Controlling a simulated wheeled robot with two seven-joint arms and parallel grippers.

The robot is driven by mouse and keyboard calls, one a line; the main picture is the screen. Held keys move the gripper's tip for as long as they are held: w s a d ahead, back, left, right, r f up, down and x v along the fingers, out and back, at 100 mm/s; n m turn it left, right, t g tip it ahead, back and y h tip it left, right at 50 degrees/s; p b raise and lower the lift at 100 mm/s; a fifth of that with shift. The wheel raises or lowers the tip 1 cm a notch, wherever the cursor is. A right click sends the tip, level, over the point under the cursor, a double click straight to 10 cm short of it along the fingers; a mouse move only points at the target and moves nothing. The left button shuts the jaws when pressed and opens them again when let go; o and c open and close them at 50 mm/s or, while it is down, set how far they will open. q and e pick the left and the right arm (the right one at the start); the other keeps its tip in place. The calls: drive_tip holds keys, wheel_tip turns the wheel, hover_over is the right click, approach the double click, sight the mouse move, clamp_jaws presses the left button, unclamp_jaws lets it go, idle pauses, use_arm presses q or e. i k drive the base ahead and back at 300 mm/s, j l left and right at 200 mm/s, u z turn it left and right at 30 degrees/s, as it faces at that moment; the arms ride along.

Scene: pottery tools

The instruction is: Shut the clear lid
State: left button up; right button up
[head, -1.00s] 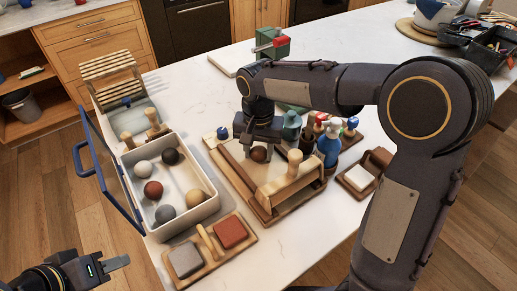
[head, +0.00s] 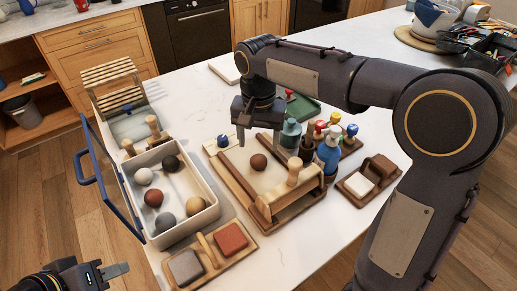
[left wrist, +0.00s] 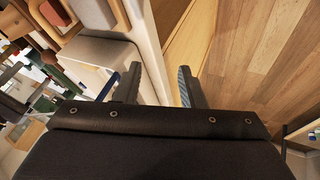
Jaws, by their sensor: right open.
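The clear lid (head: 112,182) has a blue frame and a blue handle (head: 84,166). It stands open, tilted up along the left side of the white bin (head: 196,228). The bin holds several balls, among them a white ball (head: 143,176) and a dark ball (head: 171,163). My left gripper (head: 116,271) is low at the left, below and apart from the lid. Its two fingers stand apart and empty in the left wrist view (left wrist: 158,88). My right gripper (head: 259,141) is open above a brown ball (head: 258,162) on the wooden board (head: 231,181), not touching it.
A tray with a grey block (head: 185,267) and a red block (head: 231,239) lies in front of the bin. A wooden rack (head: 110,82) stands behind it. Bottles (head: 328,154) stand right of the board. The floor left of the counter is clear.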

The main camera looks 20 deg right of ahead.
sight(82, 180)
drive_tip(key=k+j, duration=0.2)
drive_tip(key=k, duration=0.3)
drive_tip(key=k+j, duration=0.2)
drive_tip(key=k, duration=0.25)
